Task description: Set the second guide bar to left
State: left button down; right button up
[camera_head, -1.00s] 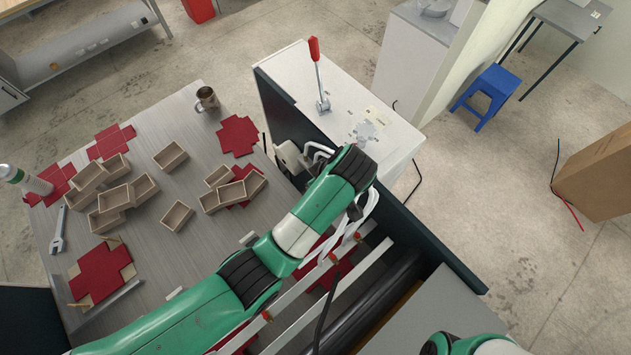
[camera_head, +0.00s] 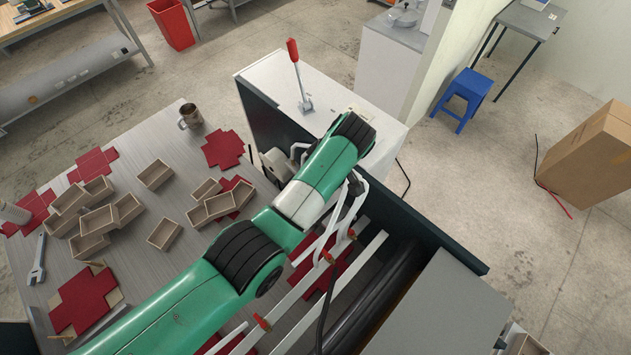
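Pale guide bars run diagonally across the machine's feed bed, in the lower middle of the head view. One bar (camera_head: 296,292) carries red-orange knobs (camera_head: 328,257). Another pale bar (camera_head: 350,275) lies to its right, beside a dark roller (camera_head: 378,297). I cannot tell which one is the second bar. My green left arm reaches in from the lower left over the bed, and its wrist is bent down near the white machine housing. The arm and its white cables cover the far ends of the bars. My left gripper is hidden, and my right gripper is out of view.
The white housing (camera_head: 330,95) carries a red-handled lever (camera_head: 294,62). The steel table (camera_head: 135,135) on the left holds small open boxes (camera_head: 155,174), red flat blanks (camera_head: 223,149), a wrench (camera_head: 37,260) and a metal mug (camera_head: 190,116). A grey panel (camera_head: 440,310) lies right of the roller.

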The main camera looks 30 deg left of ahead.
pick_arm(q)
jog(key=c, duration=0.8)
grip_release()
jog(key=shift+w, duration=0.1)
jog(key=shift+c, duration=0.2)
